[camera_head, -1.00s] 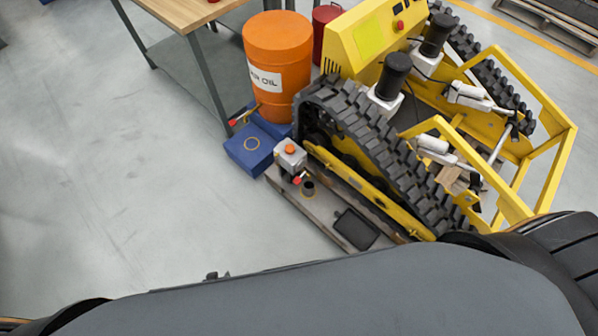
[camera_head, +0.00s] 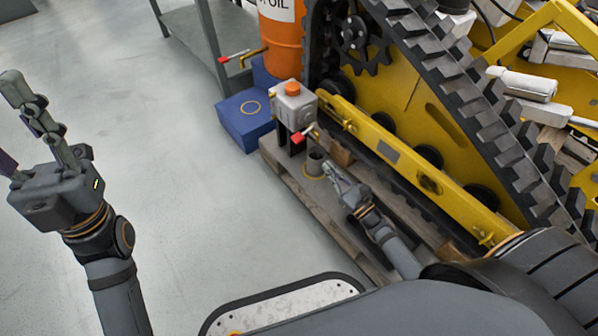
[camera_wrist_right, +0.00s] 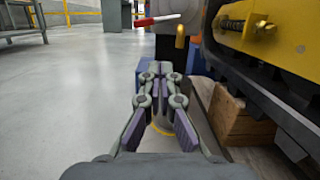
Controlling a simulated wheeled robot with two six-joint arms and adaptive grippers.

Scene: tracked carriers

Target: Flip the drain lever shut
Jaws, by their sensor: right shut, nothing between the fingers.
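The drain lever (camera_head: 300,137) has a red grip and sticks out from the front of a grey housing (camera_head: 293,104) with an orange cap. In the right wrist view a red-gripped lever (camera_wrist_right: 157,19) with a pale shaft lies nearly level, ahead of and above the fingertips. My right gripper (camera_head: 333,170) is shut and empty, below and right of the lever and apart from it. Its closed fingers (camera_wrist_right: 160,74) show in the wrist view. My left gripper (camera_head: 22,125) is open and empty at the far left, over the floor.
The housing stands on a wooden pallet (camera_head: 290,185). A dark cup (camera_head: 314,160) stands close to my right fingertips. A yellow tracked carrier (camera_head: 400,150) blocks the right side. A blue box (camera_head: 243,120) and orange drum (camera_head: 282,42) stand behind. Floor at left is clear.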

